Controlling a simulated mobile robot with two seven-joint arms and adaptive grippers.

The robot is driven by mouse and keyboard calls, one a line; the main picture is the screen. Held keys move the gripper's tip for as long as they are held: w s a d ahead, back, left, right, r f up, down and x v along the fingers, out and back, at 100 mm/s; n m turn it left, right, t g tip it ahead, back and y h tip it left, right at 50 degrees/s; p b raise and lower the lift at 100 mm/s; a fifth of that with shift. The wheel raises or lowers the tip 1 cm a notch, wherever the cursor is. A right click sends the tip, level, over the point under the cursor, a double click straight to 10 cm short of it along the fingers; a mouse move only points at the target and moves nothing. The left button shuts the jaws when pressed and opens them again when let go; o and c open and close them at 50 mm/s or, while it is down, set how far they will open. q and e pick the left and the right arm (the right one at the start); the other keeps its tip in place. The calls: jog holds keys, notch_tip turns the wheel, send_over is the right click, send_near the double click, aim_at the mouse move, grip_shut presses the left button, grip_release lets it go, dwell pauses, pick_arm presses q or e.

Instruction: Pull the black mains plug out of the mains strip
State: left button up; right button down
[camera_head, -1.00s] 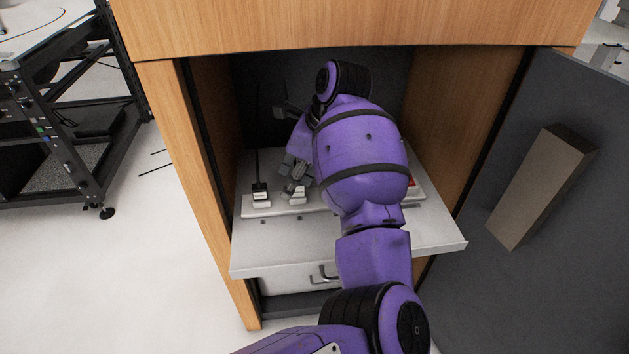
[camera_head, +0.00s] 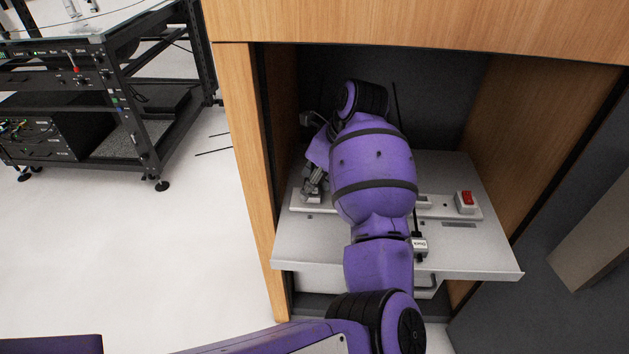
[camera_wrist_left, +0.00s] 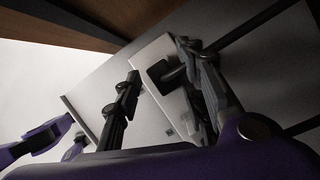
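The mains strip (camera_head: 440,205) lies on the pull-out shelf inside the cabinet, partly hidden by my left arm. My left gripper (camera_head: 314,188) is at the strip's left end and covers the plug there in the head view. In the left wrist view, the black mains plug (camera_wrist_left: 160,72) sits on the pale strip (camera_wrist_left: 160,48). The fingers of my left gripper (camera_wrist_left: 159,64) are apart, one on each side of the plug. The right-hand finger is close to the plug; I cannot tell whether it touches. My right gripper is not in view.
A red switch (camera_head: 467,197) is at the strip's right end. A small labelled white block (camera_head: 419,245) with a dark cord lies near the shelf (camera_head: 480,262) front. Wooden cabinet walls (camera_head: 251,190) stand close on both sides. A black equipment rack (camera_head: 135,110) stands left.

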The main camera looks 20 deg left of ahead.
aim_at(306, 180)
pick_arm(q)
grip_shut()
jog(key=shift+r, duration=0.1)
jog(key=shift+r, duration=0.3)
jog(key=shift+a+r+p, duration=0.15)
jog(key=shift+r+p, duration=0.7)
jog(key=shift+r, duration=0.2)
jog(key=shift+r+p, duration=0.45)
jog(key=shift+r, duration=0.35)
